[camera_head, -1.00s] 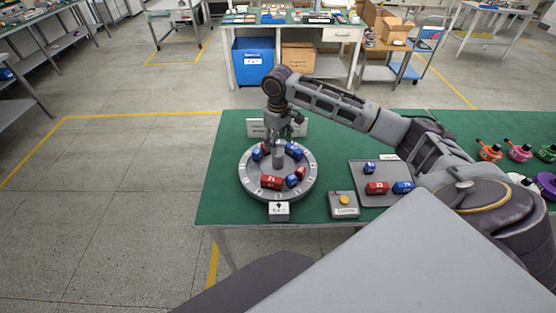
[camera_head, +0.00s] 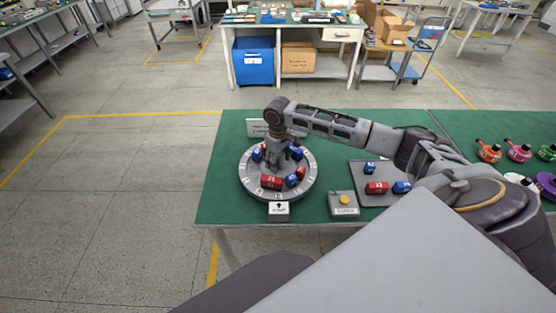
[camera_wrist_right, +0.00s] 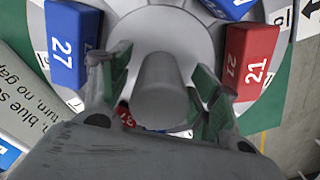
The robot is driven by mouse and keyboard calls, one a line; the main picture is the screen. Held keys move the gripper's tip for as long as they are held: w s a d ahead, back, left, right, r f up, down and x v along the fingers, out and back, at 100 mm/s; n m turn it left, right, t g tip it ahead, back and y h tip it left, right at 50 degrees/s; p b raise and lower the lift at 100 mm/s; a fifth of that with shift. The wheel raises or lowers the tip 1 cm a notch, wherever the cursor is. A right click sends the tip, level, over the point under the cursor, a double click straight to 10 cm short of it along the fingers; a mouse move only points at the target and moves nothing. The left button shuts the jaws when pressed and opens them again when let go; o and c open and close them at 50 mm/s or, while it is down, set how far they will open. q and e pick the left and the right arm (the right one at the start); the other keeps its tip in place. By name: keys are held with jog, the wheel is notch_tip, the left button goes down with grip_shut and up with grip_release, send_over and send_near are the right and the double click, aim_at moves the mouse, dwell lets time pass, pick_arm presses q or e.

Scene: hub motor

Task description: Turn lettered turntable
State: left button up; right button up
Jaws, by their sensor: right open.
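The round grey turntable (camera_head: 250,189) stands on the green table, with letters around its rim and several red and blue numbered blocks on it. A red block marked 21 (camera_head: 271,182) is at its near side; it also shows in the right wrist view (camera_wrist_right: 250,62). A blue block marked 27 (camera_wrist_right: 70,45) is at the left there. My right gripper (camera_head: 279,163) points down over the turntable's middle. In the right wrist view its open fingers (camera_wrist_right: 158,95) are on both sides of the grey centre knob (camera_wrist_right: 160,85); contact is not clear. My left gripper is not in view.
A small pointer sign (camera_head: 279,211) stands before the turntable. A box with a yellow button (camera_head: 344,199) is to its right, then a grey tray (camera_head: 372,203) with red and blue blocks. Colourful parts (camera_head: 519,152) lie at the far right.

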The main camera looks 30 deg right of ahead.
grip_shut()
dwell(0.4)
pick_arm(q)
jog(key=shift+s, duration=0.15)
pick_arm(e)
jog(key=shift+w, duration=0.1)
